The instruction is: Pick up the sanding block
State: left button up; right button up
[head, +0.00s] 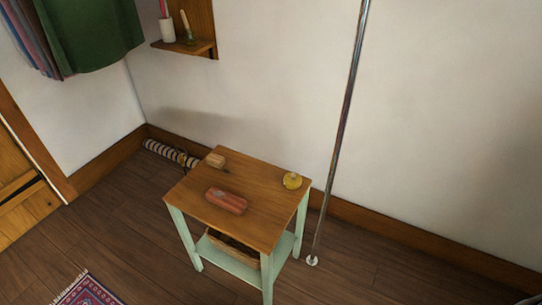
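A small wooden table (252,222) with a brown top and pale green legs stands near the wall. A reddish oblong block (226,201) lies on the tabletop near its front left. A smaller tan block (216,160) lies at the back left corner of the top. I cannot tell for sure which of these two is the sanding block. Neither of my grippers shows in the head view.
A round yellow item (292,181) sits at the tabletop's right corner. A shiny vertical pole (340,130) stands just right of the table. A basket (232,246) is on the lower shelf. A striped roll (170,153) lies by the wall. Floor in front is clear.

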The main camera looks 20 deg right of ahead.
aim_at(212, 160)
jog(key=i+j+z, duration=0.2)
jog(key=z, duration=0.25)
jog(key=i+j+z, duration=0.1)
jog(key=j+z, duration=0.35)
jog(key=i+j+z, duration=0.15)
jog(key=z, duration=0.3)
jog(key=j+z, duration=0.9)
jog(key=k+l, duration=0.05)
jog(key=l, duration=0.05)
